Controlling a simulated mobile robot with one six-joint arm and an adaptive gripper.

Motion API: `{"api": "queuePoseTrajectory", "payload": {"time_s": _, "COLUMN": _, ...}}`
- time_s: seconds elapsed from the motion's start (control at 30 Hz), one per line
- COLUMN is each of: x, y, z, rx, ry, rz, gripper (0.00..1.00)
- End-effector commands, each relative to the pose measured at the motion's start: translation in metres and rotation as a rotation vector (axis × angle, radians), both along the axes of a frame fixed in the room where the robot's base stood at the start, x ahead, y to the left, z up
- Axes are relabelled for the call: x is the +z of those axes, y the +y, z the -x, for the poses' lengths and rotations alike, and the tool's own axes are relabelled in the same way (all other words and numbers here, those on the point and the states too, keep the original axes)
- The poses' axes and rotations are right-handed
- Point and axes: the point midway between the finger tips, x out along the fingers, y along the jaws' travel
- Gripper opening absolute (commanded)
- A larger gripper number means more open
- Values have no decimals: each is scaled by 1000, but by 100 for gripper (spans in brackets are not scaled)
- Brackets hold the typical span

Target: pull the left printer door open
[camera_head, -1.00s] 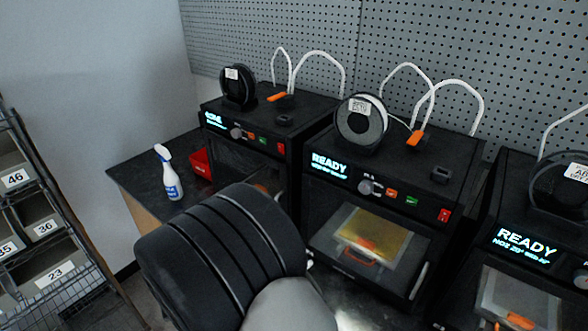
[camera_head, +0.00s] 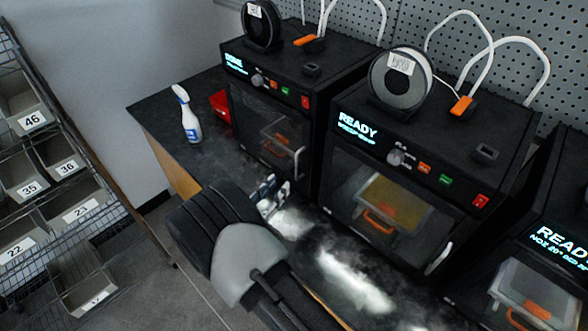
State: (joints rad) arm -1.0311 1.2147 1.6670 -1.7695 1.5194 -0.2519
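The left printer (camera_head: 295,82) is a black box with a lit display at its upper left. Its dark see-through front door (camera_head: 262,133) looks shut, with a pale upright handle (camera_head: 299,162) at the door's right edge. An orange-handled part shows inside. My gripper (camera_head: 271,188) is in front of and below this door, over the bench's front part, apart from the handle. My dark arm link hides part of it, and its fingers are too small to tell whether they are open or shut.
The middle printer (camera_head: 415,160) reads READY and has a handle at its door's right. Another printer (camera_head: 560,235) stands at far right. A spray bottle (camera_head: 189,118) and red bin (camera_head: 221,106) stand left of the left printer. A rack of numbered bins (camera_head: 45,165) is at far left.

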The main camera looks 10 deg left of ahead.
Motion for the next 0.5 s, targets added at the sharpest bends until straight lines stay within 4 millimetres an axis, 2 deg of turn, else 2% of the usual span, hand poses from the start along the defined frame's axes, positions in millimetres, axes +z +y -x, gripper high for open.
{"api": "queuePoseTrajectory", "payload": {"time_s": 0.1, "x": -1, "y": -11, "z": -26, "rx": -5, "ry": 1, "rz": -1, "gripper": 29}}
{"api": "queuePoseTrajectory", "payload": {"time_s": 0.3, "x": -1, "y": -23, "z": -63, "rx": -4, "ry": 1, "rz": 0, "gripper": 29}}
{"api": "queuePoseTrajectory", "payload": {"time_s": 0.5, "x": -1, "y": -30, "z": -83, "rx": -2, "ry": 1, "rz": 0, "gripper": 29}}
